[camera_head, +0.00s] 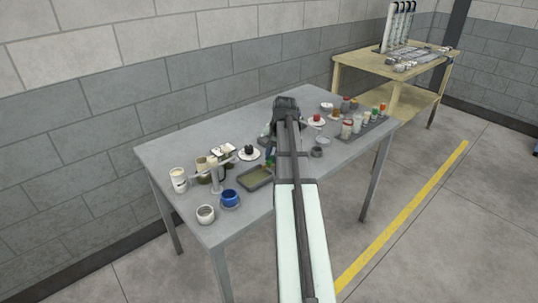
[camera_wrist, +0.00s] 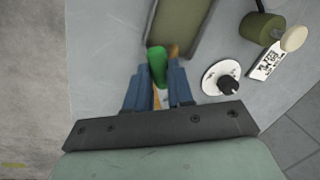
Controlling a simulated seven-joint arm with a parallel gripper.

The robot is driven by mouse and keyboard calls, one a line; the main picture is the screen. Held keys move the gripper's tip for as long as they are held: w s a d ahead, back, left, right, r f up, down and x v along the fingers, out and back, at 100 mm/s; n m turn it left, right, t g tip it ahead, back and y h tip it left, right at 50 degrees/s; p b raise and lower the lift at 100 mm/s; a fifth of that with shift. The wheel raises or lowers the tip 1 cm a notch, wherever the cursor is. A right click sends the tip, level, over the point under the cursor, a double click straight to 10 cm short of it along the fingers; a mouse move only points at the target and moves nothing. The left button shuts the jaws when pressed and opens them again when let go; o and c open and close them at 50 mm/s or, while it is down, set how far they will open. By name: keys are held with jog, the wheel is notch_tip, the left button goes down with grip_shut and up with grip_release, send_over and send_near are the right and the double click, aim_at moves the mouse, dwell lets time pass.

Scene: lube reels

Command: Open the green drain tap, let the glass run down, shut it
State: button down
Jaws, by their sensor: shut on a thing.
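The green drain tap (camera_wrist: 157,65) shows in the wrist view as a green piece at the tips of my gripper's blue fingers (camera_wrist: 158,84). The fingers are shut on it, one on each side. A small brown piece (camera_wrist: 174,50) is just beside it. In the head view, my gripper (camera_head: 269,156) is low over the table behind the shallow tray, mostly covered by my arm. The tray (camera_head: 248,185) has an olive-coloured floor; in the wrist view its edge (camera_wrist: 152,25) lies just beyond the tap. The glass and its level cannot be made out.
A white saucer with a black knob (camera_wrist: 221,78) stands close to the right of the fingers in the wrist view. A blue cup (camera_head: 230,197), white cup (camera_head: 206,214) and pale mug (camera_head: 179,179) stand at the left. Several small bottles (camera_head: 357,125) stand at the right.

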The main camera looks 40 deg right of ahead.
jog(key=shift+s+d+n+g+y, duration=0.3)
jog(key=shift+d+n, duration=0.5)
jog(key=shift+n, duration=1.2)
jog(key=shift+s+d+n+g+y, duration=0.1)
jog(key=shift+s+d+n+g, duration=0.55)
jog(key=shift+n, duration=1.35)
jog(key=shift+s+d+n+g+y, duration=0.15)
jog(key=shift+d+n, duration=0.85)
jog(key=shift+n, duration=1)
jog(key=c, duration=1)
grip_release()
notch_tip(320, 180, up, 12)
jog(key=d, duration=0.2)
jog(key=shift+d+f, duration=0.15)
jog(key=shift+d, duration=0.05)
